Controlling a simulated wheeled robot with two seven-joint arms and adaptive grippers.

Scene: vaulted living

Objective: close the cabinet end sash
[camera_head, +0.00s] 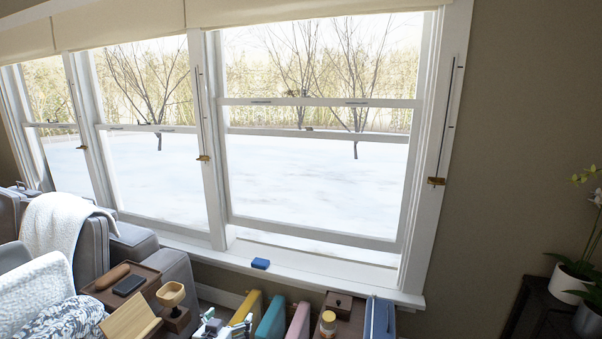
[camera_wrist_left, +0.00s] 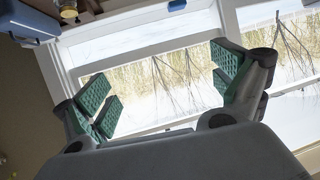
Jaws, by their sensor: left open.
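The window's rightmost lower sash (camera_head: 318,186) has a white frame. Its bottom rail (camera_head: 315,235) sits above the sill (camera_head: 300,264), with a strip of bright outdoors showing in the gap between them. The window also shows, turned over, in the left wrist view (camera_wrist_left: 150,45). My left gripper (camera_head: 222,325) is low at the bottom edge of the head view, below the sill and apart from the sash. In the left wrist view my left gripper (camera_wrist_left: 166,92) has its green-padded jaws wide apart with nothing between them. My right gripper is not in view.
A small blue block (camera_head: 260,263) lies on the sill. Below stand several coloured upright items, a jar (camera_head: 328,323) and a blue binder (camera_head: 379,318). A sofa (camera_head: 130,245) and wooden tray (camera_head: 105,290) are at left. Potted plants (camera_head: 570,282) stand at right.

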